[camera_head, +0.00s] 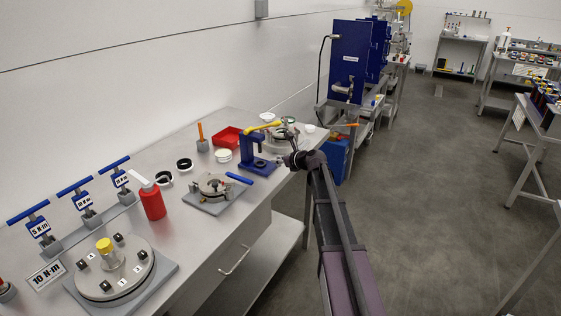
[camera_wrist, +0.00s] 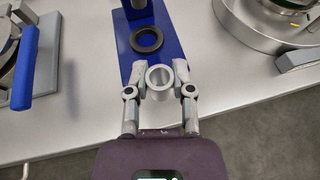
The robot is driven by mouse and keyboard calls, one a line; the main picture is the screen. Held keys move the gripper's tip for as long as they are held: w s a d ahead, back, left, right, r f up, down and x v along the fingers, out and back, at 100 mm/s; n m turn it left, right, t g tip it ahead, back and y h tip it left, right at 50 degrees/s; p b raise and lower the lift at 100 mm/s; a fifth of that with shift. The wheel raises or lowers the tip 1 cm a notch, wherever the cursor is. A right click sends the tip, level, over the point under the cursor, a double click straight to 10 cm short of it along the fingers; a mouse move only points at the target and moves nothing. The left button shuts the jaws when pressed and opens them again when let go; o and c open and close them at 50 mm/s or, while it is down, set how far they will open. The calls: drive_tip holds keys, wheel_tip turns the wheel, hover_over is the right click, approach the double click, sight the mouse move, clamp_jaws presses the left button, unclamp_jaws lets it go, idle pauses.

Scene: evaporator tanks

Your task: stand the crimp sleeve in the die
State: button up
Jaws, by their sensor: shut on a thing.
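The crimp sleeve (camera_wrist: 160,93) is a short silver tube, upright with its open end facing my wrist camera. My gripper (camera_wrist: 160,76) is shut on it, one finger on each side. The die looks to be the dark ring (camera_wrist: 146,40) on the blue base plate (camera_wrist: 175,50) of the press. The sleeve is apart from the ring in the picture, on the near side of it, over the front edge of the plate. In the head view my gripper (camera_head: 283,161) is just right of the blue press (camera_head: 252,152); the sleeve is too small to make out there.
In the wrist view a blue-handled fixture (camera_wrist: 45,55) stands left and a round metal vessel (camera_wrist: 265,25) right. In the head view a red tray (camera_head: 228,138) and white tub (camera_head: 222,156) stand left of the press. The bench front edge is close below my gripper.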

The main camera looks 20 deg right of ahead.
drive_tip(key=shift+s+a+b+x, duration=0.1)
drive_tip(key=shift+a+b+x, duration=0.15)
drive_tip(key=shift+x, duration=0.7)
drive_tip(key=shift+s+a+b+x, duration=0.15)
drive_tip(key=shift+b+x, duration=0.2)
drive_tip(key=shift+x, duration=0.6)
drive_tip(key=shift+w+a+r, duration=0.1)
drive_tip(key=shift+w+a, duration=1.65)
drive_tip(key=shift+w, duration=0.05)
drive_tip(key=shift+f+b, duration=0.45)
drive_tip(key=shift+f, duration=0.2)
drive_tip(key=o, duration=0.9)
drive_tip(key=shift+s+d, duration=0.15)
drive_tip(key=shift+s, duration=0.05)
drive_tip(key=shift+s+d, duration=3)
drive_tip(key=shift+d, duration=0.05)
